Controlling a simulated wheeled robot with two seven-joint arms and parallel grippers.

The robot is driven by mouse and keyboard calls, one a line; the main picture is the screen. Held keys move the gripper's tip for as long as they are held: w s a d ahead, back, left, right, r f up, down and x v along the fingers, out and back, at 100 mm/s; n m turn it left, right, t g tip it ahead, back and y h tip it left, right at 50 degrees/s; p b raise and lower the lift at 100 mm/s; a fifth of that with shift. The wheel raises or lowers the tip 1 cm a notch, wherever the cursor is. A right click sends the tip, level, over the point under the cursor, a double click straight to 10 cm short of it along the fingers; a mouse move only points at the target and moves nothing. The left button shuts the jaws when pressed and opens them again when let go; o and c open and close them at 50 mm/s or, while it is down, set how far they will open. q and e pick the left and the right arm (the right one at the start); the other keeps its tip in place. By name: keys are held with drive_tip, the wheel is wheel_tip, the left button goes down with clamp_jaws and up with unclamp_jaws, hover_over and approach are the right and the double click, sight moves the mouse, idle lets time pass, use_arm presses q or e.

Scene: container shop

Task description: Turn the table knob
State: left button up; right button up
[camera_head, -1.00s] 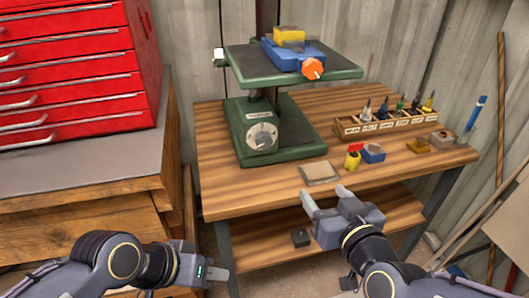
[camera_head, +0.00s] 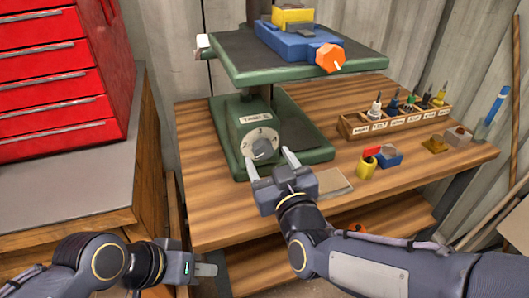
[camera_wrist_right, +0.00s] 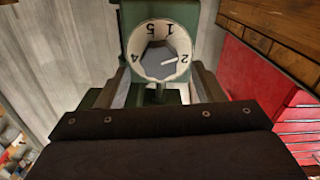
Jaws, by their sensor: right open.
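The table knob (camera_head: 264,147) is a grey dial on a white numbered plate, on the front of the green drill-press base under a "TABLE" label. In the right wrist view the knob (camera_wrist_right: 160,62) sits ahead, between the fingers, with its white pointer toward the 2. My right gripper (camera_head: 270,165) is open just in front of the dial, a finger on either side; contact cannot be told. My left gripper (camera_head: 205,269) is low at the left, away from the machine; its jaw opening is unclear.
The green drill table (camera_head: 290,66) overhangs the knob, bearing a blue vise (camera_head: 300,42) with an orange handle. A labelled wooden tool rack (camera_head: 395,118), a yellow cup (camera_head: 368,168) and a sanding pad (camera_head: 334,185) are to the right. A red tool cabinet (camera_head: 60,85) stands left.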

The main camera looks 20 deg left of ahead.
sight(265, 152)
drive_tip(key=shift+x, duration=1.55)
drive_tip(key=shift+c, duration=0.3)
drive_tip(key=c, duration=0.9)
